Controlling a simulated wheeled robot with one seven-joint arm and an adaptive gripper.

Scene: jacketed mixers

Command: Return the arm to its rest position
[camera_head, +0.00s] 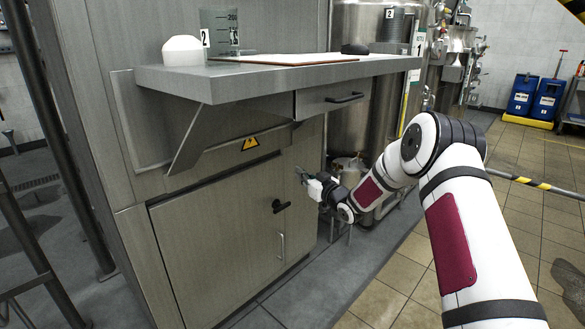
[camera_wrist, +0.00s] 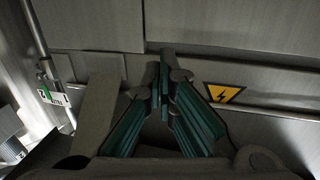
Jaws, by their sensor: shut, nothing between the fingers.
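My arm reaches from the lower right of the head view toward the steel cabinet (camera_head: 210,240). My gripper (camera_head: 301,174) is at the cabinet's right front, below the shelf drawer (camera_head: 334,97) and up and right of the black door handle (camera_head: 281,206). In the wrist view, the gripper's (camera_wrist: 163,62) dark green fingers meet at their tips. It is shut with nothing held. The yellow warning sign (camera_wrist: 225,93) is just right of the fingers there, and also shows on the cabinet in the head view (camera_head: 250,143).
A steel shelf (camera_head: 250,80) juts out above my gripper, carrying a beaker (camera_head: 219,32), a white bowl-like object (camera_head: 183,50) and a board (camera_head: 285,59). Steel tanks (camera_head: 365,110) stand behind my forearm. A striped barrier bar (camera_head: 540,186) is at right. Tiled floor lies open at lower right.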

